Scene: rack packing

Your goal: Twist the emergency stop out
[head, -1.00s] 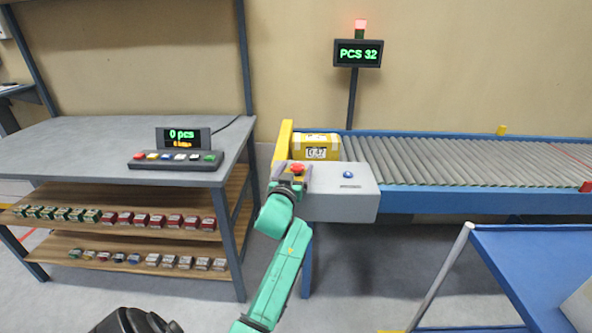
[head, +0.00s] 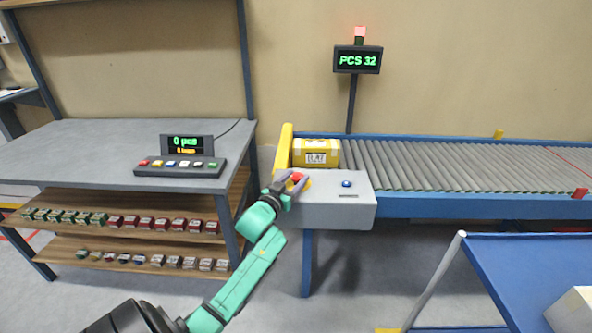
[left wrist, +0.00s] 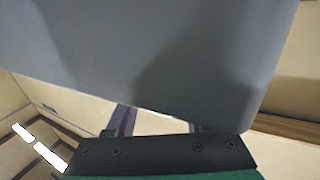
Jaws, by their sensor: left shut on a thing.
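The emergency stop (head: 297,177) is a red knob on a yellow base. It sits on the left part of the grey control box (head: 335,210) at the conveyor's near left end. My left gripper (head: 291,182) is at the knob, coming from the lower left, and is shut on it. The fingers partly hide the knob and its base. In the left wrist view the gripper's two fingers (left wrist: 160,124) show at the bottom, and the grey box fills the top; the knob is hidden there. My right gripper is not in view.
A blue button (head: 346,183) sits right of the stop on the same box. A yellow carton (head: 316,152) stands behind it at the roller conveyor's (head: 420,162) left end. A grey bench (head: 80,150) is at left, a blue cart (head: 530,260) at lower right. A red lamp (head: 359,31) is lit.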

